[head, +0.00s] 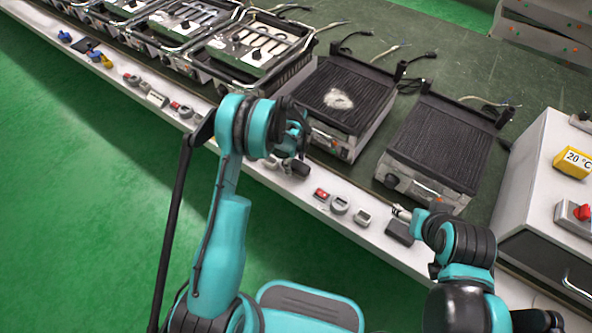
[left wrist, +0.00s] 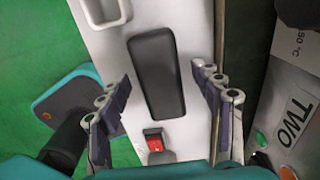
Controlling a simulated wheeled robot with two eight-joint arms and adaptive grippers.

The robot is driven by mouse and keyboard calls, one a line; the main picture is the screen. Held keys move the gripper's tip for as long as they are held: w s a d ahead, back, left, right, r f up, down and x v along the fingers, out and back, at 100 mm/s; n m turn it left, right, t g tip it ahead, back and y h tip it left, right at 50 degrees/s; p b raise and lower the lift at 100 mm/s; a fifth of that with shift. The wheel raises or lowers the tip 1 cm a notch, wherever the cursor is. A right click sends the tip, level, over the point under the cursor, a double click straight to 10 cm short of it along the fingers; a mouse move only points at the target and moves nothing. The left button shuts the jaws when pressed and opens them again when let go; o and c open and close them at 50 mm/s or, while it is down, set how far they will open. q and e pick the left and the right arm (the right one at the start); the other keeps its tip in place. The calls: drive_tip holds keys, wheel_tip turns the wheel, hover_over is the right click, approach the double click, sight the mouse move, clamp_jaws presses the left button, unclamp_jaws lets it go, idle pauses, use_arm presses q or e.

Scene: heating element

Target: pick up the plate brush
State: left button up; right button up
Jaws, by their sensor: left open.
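A black, rounded, elongated piece that looks like the plate brush (left wrist: 156,75) lies on the white ledge. In the head view it seems to be the small black piece (head: 301,169) just below my left gripper (head: 296,146). In the left wrist view my left gripper (left wrist: 160,82) is open, with one finger on each side of the black piece and visible gaps to it. Its bristles are not seen. My right arm reaches in at the lower right; its fingers are not clear, near a dark grey box (head: 400,232) on the ledge.
A red-switch box (left wrist: 155,141) lies close to the black piece. Small meters (head: 340,204) stand along the white ledge (head: 325,222). Two ribbed black plates (head: 440,140) sit behind it. A white cabinet (head: 535,185) stands at right. Green floor (head: 80,220) is open in front.

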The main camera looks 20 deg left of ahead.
use_arm(q)
drive_tip(key=shift+f, duration=0.3)
drive_tip(key=shift+r, duration=0.1)
drive_tip(key=shift+c, duration=0.7)
drive_tip(key=c, duration=1.2)
